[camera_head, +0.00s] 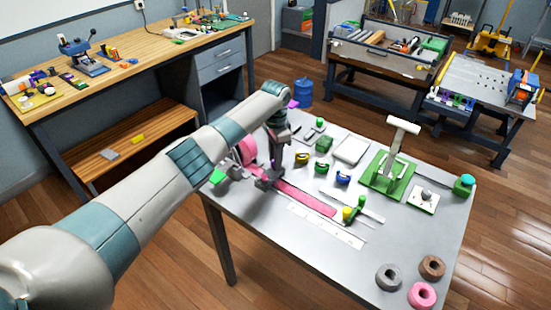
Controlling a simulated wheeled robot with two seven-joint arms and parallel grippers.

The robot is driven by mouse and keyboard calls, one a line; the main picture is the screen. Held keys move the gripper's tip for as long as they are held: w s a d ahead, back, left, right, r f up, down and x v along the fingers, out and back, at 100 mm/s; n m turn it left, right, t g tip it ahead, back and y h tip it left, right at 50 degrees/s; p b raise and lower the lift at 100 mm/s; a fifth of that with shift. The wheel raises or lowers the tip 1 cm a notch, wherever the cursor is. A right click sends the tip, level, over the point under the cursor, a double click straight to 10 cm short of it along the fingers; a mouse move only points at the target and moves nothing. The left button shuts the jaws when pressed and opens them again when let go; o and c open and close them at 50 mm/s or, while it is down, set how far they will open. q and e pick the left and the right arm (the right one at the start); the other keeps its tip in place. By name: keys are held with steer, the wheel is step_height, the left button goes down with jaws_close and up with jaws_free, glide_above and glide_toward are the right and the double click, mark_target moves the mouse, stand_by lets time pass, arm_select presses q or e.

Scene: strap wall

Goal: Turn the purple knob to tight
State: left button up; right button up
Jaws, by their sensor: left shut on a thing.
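A small purple piece (293,104) shows at the back edge of the grey table, just beyond my left wrist. I cannot tell whether it is the purple knob, and no tight mark is readable. My left gripper (265,183) points down at the table's left part, apart from that purple piece. It is shut at the left end of a flat pink strap (305,199), beside a pink spool (247,150). The fingertips are small and dark, so the exact grip is hard to see. My left arm hides part of the table's left side. My right gripper is out of view.
The grey table (300,260) also holds a green stand with a white T-handle (393,155), a yellow-and-green tool (354,209), small coloured blocks and several rings (388,277). Its front middle is clear. A wooden workbench (150,60) stands behind at left.

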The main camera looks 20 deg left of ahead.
arm_select(q)
steer(key=shift+m, duration=1.5)
steer(key=o, duration=1)
steer(key=shift+o, duration=0.2)
step_height(320, 180, up, 18)
steer(key=b, duration=0.4)
steer(key=shift+f, duration=0.25)
steer(key=shift+f, duration=0.1)
